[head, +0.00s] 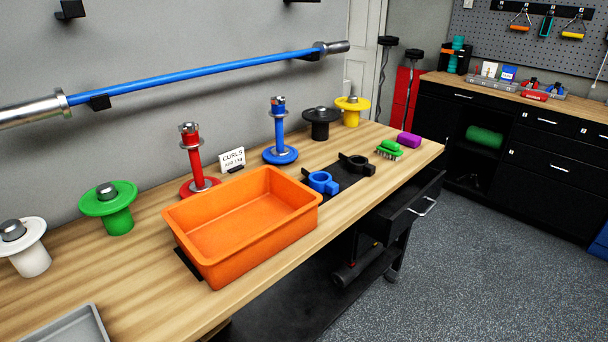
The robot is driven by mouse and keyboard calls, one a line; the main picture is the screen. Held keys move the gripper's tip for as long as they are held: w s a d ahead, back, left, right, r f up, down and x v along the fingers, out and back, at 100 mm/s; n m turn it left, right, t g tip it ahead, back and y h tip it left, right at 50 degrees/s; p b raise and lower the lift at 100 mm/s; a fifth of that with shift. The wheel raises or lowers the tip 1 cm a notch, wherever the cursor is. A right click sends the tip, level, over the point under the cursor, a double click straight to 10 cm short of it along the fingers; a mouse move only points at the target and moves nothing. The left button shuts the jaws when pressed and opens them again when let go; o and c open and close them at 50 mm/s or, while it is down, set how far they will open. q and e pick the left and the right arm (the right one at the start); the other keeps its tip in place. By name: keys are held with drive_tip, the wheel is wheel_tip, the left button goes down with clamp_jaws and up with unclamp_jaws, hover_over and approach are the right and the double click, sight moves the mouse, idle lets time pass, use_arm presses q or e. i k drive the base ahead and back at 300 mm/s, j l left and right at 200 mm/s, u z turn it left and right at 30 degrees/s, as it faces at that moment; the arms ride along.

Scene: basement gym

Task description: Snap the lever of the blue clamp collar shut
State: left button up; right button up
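Neither of my grippers is in view.
The orange bin (187,250) stands close left of the blue collar. Behind are a blue post stand (280,155), a red post stand (196,160) and several spools. A drawer (405,208) hangs open below the bench edge.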

sight(305, 172)
drive_tip(key=i+l+u, duration=0.1)
drive_tip(key=i+l, duration=1.05)
drive_tip(key=u, duration=1.15)
